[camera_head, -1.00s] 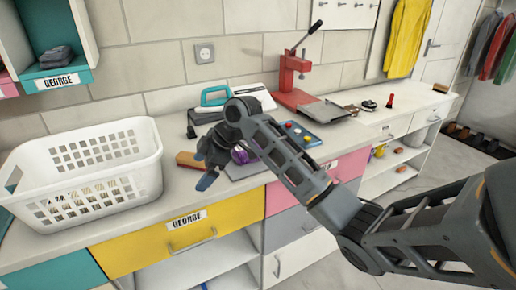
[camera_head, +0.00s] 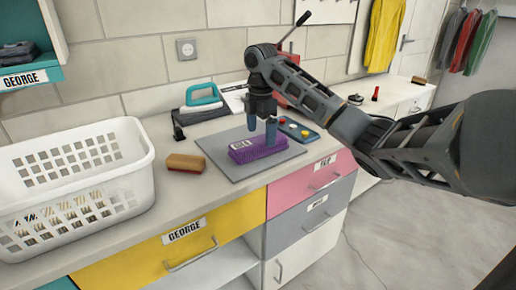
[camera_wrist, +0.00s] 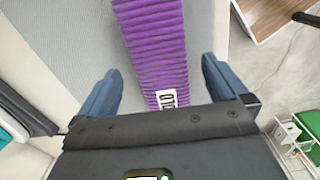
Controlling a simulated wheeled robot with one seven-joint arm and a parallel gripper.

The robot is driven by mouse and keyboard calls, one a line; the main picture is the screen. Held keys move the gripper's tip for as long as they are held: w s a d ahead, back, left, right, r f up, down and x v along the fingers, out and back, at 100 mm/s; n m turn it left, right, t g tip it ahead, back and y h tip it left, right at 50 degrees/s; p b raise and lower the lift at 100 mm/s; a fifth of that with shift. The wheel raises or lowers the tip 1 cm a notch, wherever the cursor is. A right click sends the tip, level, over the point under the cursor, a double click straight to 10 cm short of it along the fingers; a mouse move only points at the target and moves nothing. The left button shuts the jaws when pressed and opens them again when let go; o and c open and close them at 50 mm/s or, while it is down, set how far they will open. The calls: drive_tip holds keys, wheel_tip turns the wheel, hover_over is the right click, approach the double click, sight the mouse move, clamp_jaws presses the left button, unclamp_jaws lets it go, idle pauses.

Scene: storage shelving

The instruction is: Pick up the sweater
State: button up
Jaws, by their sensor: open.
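The sweater (camera_head: 258,152) is a folded, ribbed purple garment with a small white label. It lies on a grey mat (camera_head: 222,158) on the counter. My gripper (camera_head: 261,137) points down over it with its two blue fingers apart. In the wrist view the sweater (camera_wrist: 155,40) runs from the top edge down between the fingers of my gripper (camera_wrist: 160,82), with visible gaps on both sides. The label is near the gripper's palm. Whether the fingertips reach down beside the sweater or stay just above it I cannot tell.
A white laundry basket (camera_head: 75,180) stands at the left. A brush (camera_head: 185,163) lies left of the mat and an iron (camera_head: 205,103) stands behind it. A panel with coloured buttons (camera_head: 300,130) lies close to the right. Yellow (camera_head: 170,245) and pink (camera_head: 310,178) drawers sit below.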

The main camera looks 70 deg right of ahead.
sight(259, 140)
drive_tip(key=f, duration=0.4)
drive_tip(key=shift+w+a+f, duration=0.15)
drive_tip(key=shift+a+f, duration=0.1)
drive_tip(key=shift+f, duration=0.05)
drive_tip(key=shift+c, duration=0.3)
drive_tip(key=c, duration=1.2)
drive_tip(key=shift+r, duration=0.1)
